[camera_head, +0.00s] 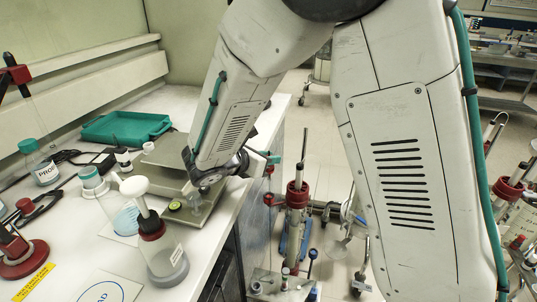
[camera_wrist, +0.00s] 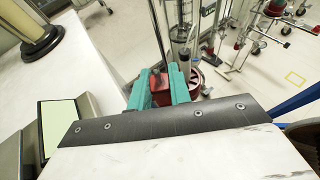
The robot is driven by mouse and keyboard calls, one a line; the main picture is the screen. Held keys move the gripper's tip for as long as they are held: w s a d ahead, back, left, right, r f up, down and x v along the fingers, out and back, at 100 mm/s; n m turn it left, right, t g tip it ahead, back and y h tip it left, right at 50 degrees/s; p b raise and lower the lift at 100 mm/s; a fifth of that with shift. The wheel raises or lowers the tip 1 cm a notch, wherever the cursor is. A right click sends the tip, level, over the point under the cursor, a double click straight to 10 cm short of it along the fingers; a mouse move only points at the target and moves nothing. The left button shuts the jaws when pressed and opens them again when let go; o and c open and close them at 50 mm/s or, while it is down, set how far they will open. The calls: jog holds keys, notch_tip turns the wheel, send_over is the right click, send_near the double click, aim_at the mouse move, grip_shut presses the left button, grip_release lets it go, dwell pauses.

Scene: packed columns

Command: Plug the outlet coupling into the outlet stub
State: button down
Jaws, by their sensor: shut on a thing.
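My gripper (camera_wrist: 158,76) has two teal fingers, shut on a red block with a dark top, which I take to be the outlet coupling (camera_wrist: 160,92). In the head view my gripper (camera_head: 270,157) is mostly hidden behind my wrist, past the bench's right edge. A column with red collars (camera_head: 297,194) stands on the floor side just right of it. In the wrist view a clear column tube (camera_wrist: 181,38) rises behind the fingers. I cannot pick out the outlet stub for certain, or tell whether the coupling touches it.
More column stands (camera_head: 510,190) are at far right. Open floor (camera_head: 318,140) lies between them.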

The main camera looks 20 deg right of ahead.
aim_at(268, 179)
jog(key=shift+f, duration=2.35)
jog(key=shift+f, duration=0.95)
jog(key=shift+s+f, duration=0.15)
jog(key=shift+f, duration=0.15)
jog(key=shift+s+d+f, duration=0.15)
jog(key=shift+s+f, duration=0.05)
jog(key=shift+f, duration=0.3)
jog(key=shift+w+a+r, duration=0.15)
jog(key=shift+w+r, duration=0.05)
jog(key=shift+r, duration=0.3)
jog(key=shift+w+a+r, duration=0.15)
jog(key=shift+r, duration=0.35)
jog(key=shift+d, duration=0.1)
dwell(0.8)
